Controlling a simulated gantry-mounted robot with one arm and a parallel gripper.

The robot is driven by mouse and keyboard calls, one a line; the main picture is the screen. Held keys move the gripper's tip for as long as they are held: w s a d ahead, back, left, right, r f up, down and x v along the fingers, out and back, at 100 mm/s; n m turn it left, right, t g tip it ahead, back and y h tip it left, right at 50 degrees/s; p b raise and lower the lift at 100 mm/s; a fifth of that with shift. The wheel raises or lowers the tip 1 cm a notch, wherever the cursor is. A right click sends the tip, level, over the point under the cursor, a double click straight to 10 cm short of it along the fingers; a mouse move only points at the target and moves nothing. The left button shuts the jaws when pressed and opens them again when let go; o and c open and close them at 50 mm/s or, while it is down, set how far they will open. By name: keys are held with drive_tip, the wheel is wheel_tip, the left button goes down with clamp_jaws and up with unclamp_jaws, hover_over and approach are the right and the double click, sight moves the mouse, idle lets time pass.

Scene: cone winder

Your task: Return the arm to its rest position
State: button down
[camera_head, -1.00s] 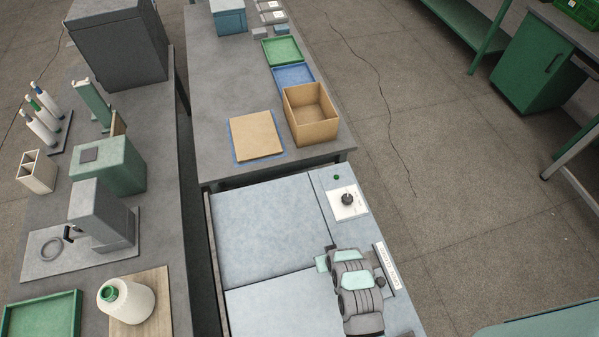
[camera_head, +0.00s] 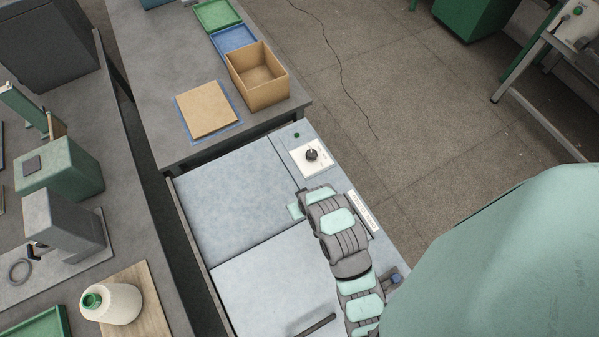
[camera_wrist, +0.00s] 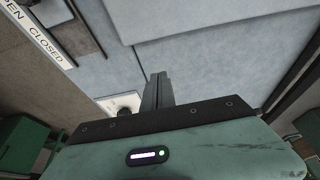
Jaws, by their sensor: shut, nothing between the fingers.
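My gripper (camera_wrist: 159,76) shows in the wrist view, its dark fingers pressed together with nothing between them. It points over the pale grey-blue top of the machine cabinet (camera_head: 220,213). In the head view my arm, with dark grey and mint segments, lies over the right side of that cabinet. I cannot clearly make out the fingers there. Beside the arm are a white plate with a black knob (camera_head: 311,155) and a printed label strip (camera_head: 363,212). In the wrist view the label (camera_wrist: 42,38) reads "CLOSED" and part of "OPEN".
An open cardboard box (camera_head: 257,77) and a flat brown board (camera_head: 207,109) stand on the bench behind. Open floor lies to the right.

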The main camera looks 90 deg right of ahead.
drive_tip(key=shift+v, duration=1.4)
drive_tip(key=shift+w, duration=0.1)
